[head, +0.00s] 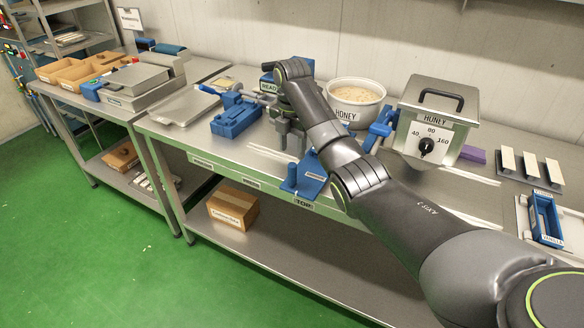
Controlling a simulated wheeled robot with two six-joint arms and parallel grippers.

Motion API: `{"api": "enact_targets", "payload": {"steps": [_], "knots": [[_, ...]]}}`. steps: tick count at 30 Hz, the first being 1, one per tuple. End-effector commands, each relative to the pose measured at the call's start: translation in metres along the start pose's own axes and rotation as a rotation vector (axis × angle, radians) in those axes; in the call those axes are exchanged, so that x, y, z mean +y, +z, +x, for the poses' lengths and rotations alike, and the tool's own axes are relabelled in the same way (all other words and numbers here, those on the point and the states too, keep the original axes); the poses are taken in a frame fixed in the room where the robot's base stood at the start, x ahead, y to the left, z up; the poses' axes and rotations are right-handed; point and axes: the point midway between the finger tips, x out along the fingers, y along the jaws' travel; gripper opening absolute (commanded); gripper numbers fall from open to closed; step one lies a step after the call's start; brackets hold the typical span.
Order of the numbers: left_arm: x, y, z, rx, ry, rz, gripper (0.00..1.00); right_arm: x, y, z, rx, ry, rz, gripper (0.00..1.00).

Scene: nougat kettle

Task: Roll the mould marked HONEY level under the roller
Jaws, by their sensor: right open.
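I cannot make out a mould marked HONEY; my right arm hides part of the bench middle. A bowl of pale mass (354,101) and a steel box with a dial (429,120) both carry a HONEY label. My right gripper (287,140) points down over the bench, open, between a blue block device (236,118) and the bowl. A blue stand (304,178) is at the front edge above a TOP label. I cannot tell surely which device is the roller. A blue tray (545,219) with a VANILLA label lies at the far right. My left gripper is out of view.
A flat steel tray (184,106) lies left of the blue device. A side table at left holds a steel machine (138,81) and cardboard bins (87,71). White bars (530,162) and a purple block (472,154) lie at right. A carton (233,207) sits below.

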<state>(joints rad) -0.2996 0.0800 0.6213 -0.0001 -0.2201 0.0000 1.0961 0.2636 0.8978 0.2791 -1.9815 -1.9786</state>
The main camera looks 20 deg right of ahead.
Motion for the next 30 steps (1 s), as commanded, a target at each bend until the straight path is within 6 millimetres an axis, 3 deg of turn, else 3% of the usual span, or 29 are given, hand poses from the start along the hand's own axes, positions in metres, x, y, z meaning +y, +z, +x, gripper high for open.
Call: {"api": "enact_targets", "payload": {"steps": [3,9,16,30], "knots": [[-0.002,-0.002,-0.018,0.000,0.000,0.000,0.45,0.000,0.000,-0.031,-0.001,0.001,0.000,0.45],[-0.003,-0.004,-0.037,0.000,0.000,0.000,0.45,0.000,0.000,-0.053,0.001,-0.001,0.000,0.45],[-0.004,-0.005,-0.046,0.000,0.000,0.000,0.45,0.000,0.000,-0.062,0.001,-0.001,0.000,0.45],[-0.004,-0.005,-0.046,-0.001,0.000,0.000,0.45,0.000,0.000,-0.061,0.001,-0.001,0.000,0.45]]}}
